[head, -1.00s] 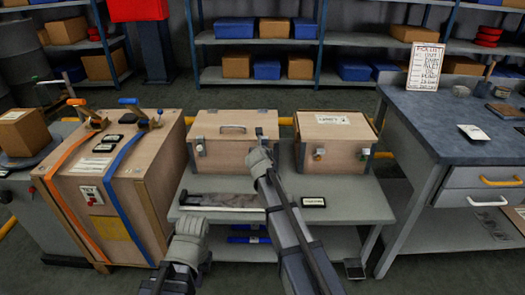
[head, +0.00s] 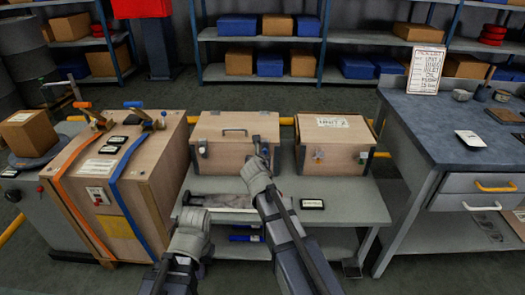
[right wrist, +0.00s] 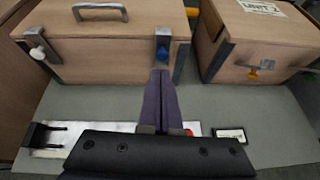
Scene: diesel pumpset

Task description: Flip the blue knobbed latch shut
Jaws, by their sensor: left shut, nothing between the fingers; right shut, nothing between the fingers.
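The middle wooden chest (head: 222,158) stands on the grey bench and has a latch at each front corner. The blue knobbed latch (right wrist: 162,50) is at the chest's right front in the right wrist view, under a grey metal plate. I cannot tell whether it is fully closed. The other latch has a white knob (right wrist: 38,52). My right gripper (right wrist: 160,76) is shut and empty, its tips just below and in front of the blue knob; contact cannot be told. My left gripper (head: 193,216) is shut and empty, low before the bench's left part.
A strapped wooden crate (head: 150,195) is at the left. A black-framed label (right wrist: 230,135) and a pale bar (right wrist: 85,140) lie on the bench (head: 350,205). A blue-topped workbench (head: 440,130) is far right.

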